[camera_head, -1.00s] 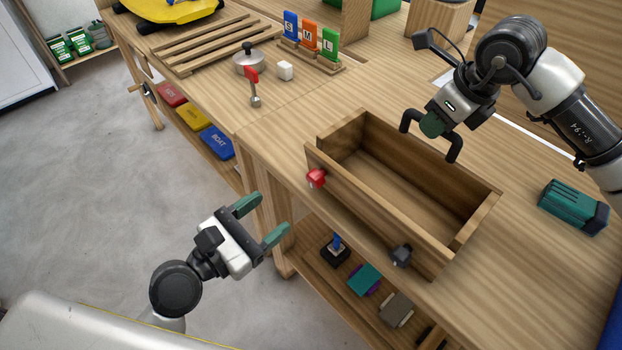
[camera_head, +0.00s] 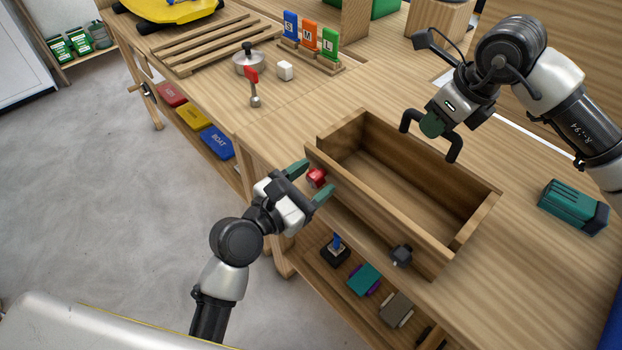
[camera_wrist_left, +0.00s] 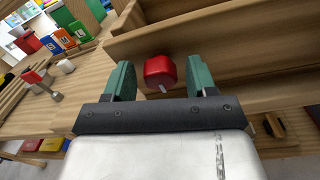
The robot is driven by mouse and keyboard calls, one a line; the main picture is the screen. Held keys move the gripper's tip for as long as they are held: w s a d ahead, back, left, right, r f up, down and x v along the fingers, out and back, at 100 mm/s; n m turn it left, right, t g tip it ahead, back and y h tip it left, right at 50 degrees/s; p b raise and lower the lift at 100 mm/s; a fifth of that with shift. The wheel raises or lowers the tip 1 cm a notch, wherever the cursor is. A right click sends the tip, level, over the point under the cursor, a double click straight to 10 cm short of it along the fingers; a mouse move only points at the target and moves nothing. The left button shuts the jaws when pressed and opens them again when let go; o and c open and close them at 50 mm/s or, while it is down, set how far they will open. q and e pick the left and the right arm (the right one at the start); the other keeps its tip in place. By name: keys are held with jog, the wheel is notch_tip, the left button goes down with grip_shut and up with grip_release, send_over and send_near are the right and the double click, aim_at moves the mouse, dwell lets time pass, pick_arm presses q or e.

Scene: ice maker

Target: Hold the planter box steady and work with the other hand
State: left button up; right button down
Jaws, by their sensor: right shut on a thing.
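The planter box (camera_head: 374,219) is an open wooden trough on the workbench. A red knob (camera_head: 316,177) sticks out at the left end of its near side, and a dark grey knob (camera_head: 401,255) at the right end. My left gripper (camera_head: 311,182) is open, its green fingers on either side of the red knob. In the left wrist view the red knob (camera_wrist_left: 160,71) lies between the fingers with gaps beside it. My right gripper (camera_head: 432,134) is at the box's far side, shut on a black handle-like bar (camera_head: 453,148); its fingertips are partly hidden.
A teal-and-black block (camera_head: 573,207) lies right of the box. A red-handled lever (camera_head: 253,86), a white cube (camera_head: 285,70), a lidded pot (camera_head: 248,60) and S, M, L tags (camera_head: 310,40) stand behind. Shelves below hold small items.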

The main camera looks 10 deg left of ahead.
pick_arm(q)
jog(key=c, duration=0.8)
